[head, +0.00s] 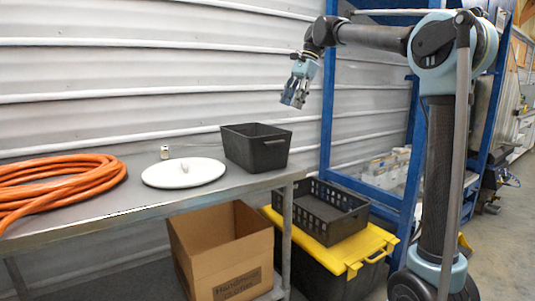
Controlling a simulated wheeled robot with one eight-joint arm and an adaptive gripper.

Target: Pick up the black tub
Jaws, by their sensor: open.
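The black tub (257,150) stands upright on the grey table, close to its right end. It is an open-topped rectangular tub with a handle slot on its front side. My gripper (293,99) hangs in the air above and to the right of the tub, pointing down. Its fingers look small here; it is open and apart from the tub, with nothing visible between the fingers.
A white round plate (183,173) lies left of the tub, with a small white object (164,152) behind it. An orange hose coil (62,183) fills the table's left. A cardboard box (222,250), black crate (327,210) and yellow-lidded bin (357,245) sit below. A blue frame (415,135) stands right.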

